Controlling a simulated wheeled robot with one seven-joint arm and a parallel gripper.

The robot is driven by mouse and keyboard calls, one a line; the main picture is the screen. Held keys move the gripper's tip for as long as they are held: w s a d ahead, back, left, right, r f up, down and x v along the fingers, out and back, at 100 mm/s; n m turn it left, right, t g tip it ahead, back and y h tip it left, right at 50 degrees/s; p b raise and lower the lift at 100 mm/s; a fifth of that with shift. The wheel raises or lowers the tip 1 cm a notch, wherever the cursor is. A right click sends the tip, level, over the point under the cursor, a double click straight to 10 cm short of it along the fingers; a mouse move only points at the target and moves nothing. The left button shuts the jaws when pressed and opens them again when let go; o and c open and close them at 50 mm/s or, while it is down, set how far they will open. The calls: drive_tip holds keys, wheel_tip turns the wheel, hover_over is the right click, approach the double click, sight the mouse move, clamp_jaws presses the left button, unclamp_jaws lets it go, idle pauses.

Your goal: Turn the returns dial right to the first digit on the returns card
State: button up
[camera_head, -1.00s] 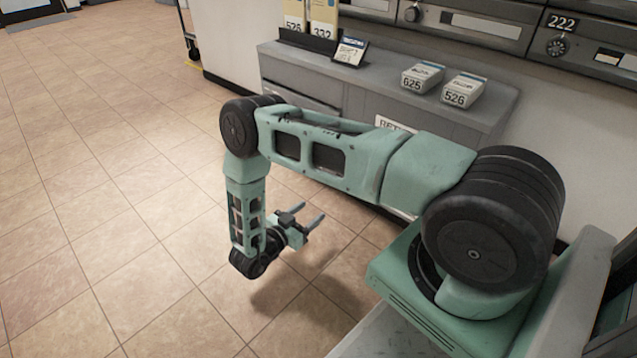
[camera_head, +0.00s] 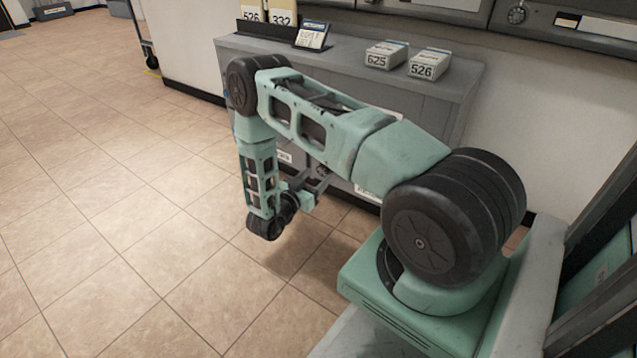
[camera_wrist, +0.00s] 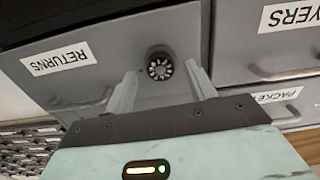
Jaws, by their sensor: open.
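The returns dial (camera_wrist: 160,66) is a round black knob with pale marks around its face, on a grey drawer front in the wrist view. Beside it is the RETURNS label (camera_wrist: 57,58), which appears upside down. My gripper (camera_wrist: 161,76) is open, its two fingers on either side of the dial in the picture. I cannot tell whether they touch it. In the head view my gripper (camera_head: 320,182) hangs low before the cabinet. A small black-framed card (camera_head: 312,36) stands on the cabinet top. It may be the returns card, but its writing is too small to read.
The grey cabinet (camera_head: 400,95) carries two boxes, marked 625 (camera_head: 385,55) and 526 (camera_head: 429,63). Tall cards marked 526 and 332 stand at its back left. Other drawers, labelled PACKE… and …YERS, flank the returns drawer. The tiled floor (camera_head: 100,200) at left is clear.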

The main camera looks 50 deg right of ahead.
sight(323, 170)
drive_tip(key=shift+w+d+b, duration=0.1)
drive_tip(key=shift+d+b, duration=0.2)
drive_tip(key=shift+d, duration=0.8)
drive_tip(key=c, duration=1)
drive_tip(key=shift+r+m+p, duration=0.1)
drive_tip(key=shift+m+p, duration=0.2)
drive_tip(key=shift+p, duration=0.1)
